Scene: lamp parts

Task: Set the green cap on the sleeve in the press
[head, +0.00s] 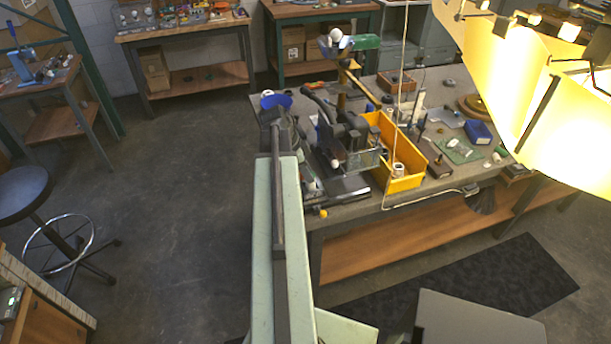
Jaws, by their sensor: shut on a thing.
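My arm reaches up the middle of the picture to the near left corner of the workbench (340,219). I cannot make out my gripper's fingers or anything between them among the dark parts at the arm's far end. A black and grey device (352,135), possibly the press, stands on the bench just right of that end. A sleeve in it cannot be told apart at this size. I cannot pick out the green cap either.
A yellow bin (407,183) stands right of the black device, with a small blue bin (478,132) and loose parts farther right. A blue dish (276,100) lies at the bench's left end. A glowing yellow lampshade (505,75) hangs at upper right. A stool (24,192) stands left; the floor between is clear.

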